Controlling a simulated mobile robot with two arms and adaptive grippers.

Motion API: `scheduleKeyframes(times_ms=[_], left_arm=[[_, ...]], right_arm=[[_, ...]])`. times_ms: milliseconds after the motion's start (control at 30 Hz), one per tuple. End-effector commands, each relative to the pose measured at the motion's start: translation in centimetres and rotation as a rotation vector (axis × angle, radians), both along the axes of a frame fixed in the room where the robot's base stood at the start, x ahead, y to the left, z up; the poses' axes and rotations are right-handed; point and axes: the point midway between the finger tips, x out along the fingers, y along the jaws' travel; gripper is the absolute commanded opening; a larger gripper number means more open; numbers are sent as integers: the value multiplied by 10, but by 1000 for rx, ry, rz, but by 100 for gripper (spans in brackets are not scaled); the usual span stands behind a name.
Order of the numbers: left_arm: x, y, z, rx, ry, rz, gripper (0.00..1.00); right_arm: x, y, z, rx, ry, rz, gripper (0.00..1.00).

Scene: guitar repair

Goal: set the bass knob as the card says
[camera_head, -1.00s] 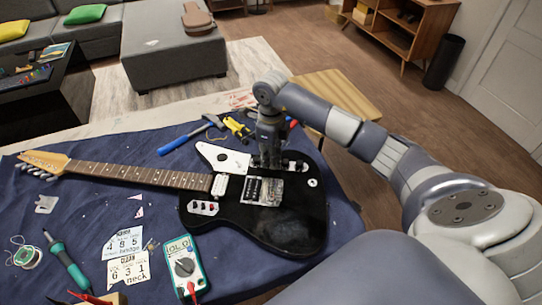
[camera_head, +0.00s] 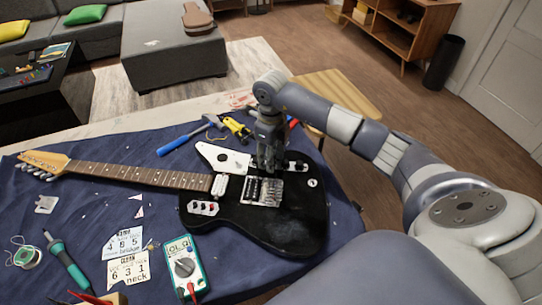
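A black electric guitar (camera_head: 285,232) lies on the blue cloth, its neck pointing left. Small control plates with knobs show at its lower left edge (camera_head: 203,208) and at its upper right edge (camera_head: 298,165). My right gripper (camera_head: 267,170) points down over the upper part of the body, beside the upper right plate and just above the bridge. Its fingers are too small and dark to tell open from shut. Two paper cards lie left of the guitar: one reads 4 8 5, bridge (camera_head: 124,242), the other 6 3 1, neck (camera_head: 129,270). My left gripper is not in view.
A green multimeter (camera_head: 184,268) lies right of the cards. A soldering iron (camera_head: 67,262) and a solder spool (camera_head: 25,257) are at the left. A hammer (camera_head: 188,137) and yellow-handled pliers (camera_head: 237,128) lie behind the guitar.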

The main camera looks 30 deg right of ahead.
Motion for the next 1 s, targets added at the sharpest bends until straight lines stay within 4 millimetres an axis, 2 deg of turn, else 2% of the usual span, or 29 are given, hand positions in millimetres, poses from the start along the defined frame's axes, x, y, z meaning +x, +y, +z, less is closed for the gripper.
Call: scheduleKeyframes(times_ms=[233,367,800,1000], left_arm=[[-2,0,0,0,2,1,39],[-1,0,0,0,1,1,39],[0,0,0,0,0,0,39],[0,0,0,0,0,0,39]], right_arm=[[0,0,1,0,0,1,39],[1,0,12,-1,-3,1,39],[1,-1,99,-2,-3,1,39],[0,0,117,-1,0,0,39]])
